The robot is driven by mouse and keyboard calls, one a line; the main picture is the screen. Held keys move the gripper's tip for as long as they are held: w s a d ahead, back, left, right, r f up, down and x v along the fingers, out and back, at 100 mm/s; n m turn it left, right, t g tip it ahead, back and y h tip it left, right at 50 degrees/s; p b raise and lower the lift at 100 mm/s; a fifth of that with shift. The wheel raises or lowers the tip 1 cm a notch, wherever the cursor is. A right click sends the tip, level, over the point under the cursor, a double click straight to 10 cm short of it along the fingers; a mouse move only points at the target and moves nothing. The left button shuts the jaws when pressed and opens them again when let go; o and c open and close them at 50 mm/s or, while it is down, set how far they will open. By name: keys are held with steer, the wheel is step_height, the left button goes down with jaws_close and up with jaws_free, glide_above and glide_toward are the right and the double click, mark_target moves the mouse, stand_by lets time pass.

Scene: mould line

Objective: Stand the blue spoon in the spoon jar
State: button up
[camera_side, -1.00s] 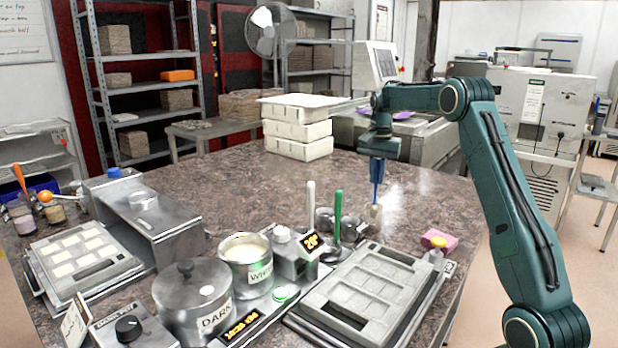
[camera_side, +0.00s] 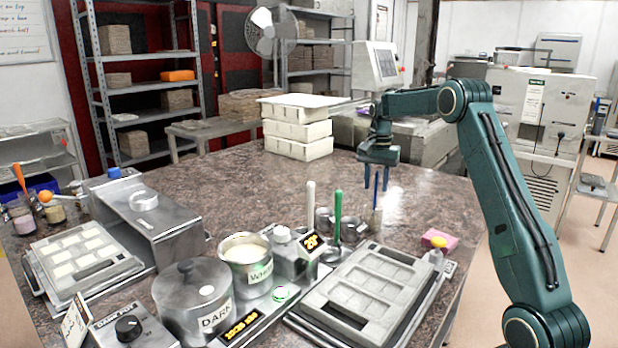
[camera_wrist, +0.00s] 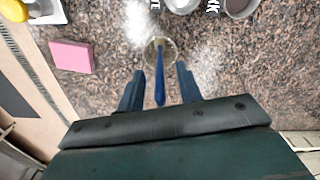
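The blue spoon (camera_side: 376,190) stands nearly upright in the spoon jar (camera_side: 375,217), a small pale jar on the marbled counter. In the wrist view the spoon's handle (camera_wrist: 160,88) rises from the round jar (camera_wrist: 152,50) towards the camera. My gripper (camera_side: 375,187) is above the jar with its fingers spread. In the wrist view the gripper (camera_wrist: 160,93) shows a finger on each side of the handle, with a gap to both, so it does not hold the spoon. The spoon's bowl inside the jar is not clear to see.
A green-handled ladle (camera_side: 338,215) and a white-handled one (camera_side: 310,205) stand left of the jar. A mould tray (camera_side: 330,318) lies in front, with a pink sponge (camera_side: 438,238) to the right. White blocks (camera_side: 298,150) are stacked behind. The counter beyond the jar is clear.

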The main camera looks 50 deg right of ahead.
steer(key=shift+r, duration=0.15)
step_height(320, 180, up, 12)
steer(key=shift+r, duration=0.75)
stand_by(0.4)
stand_by(0.8)
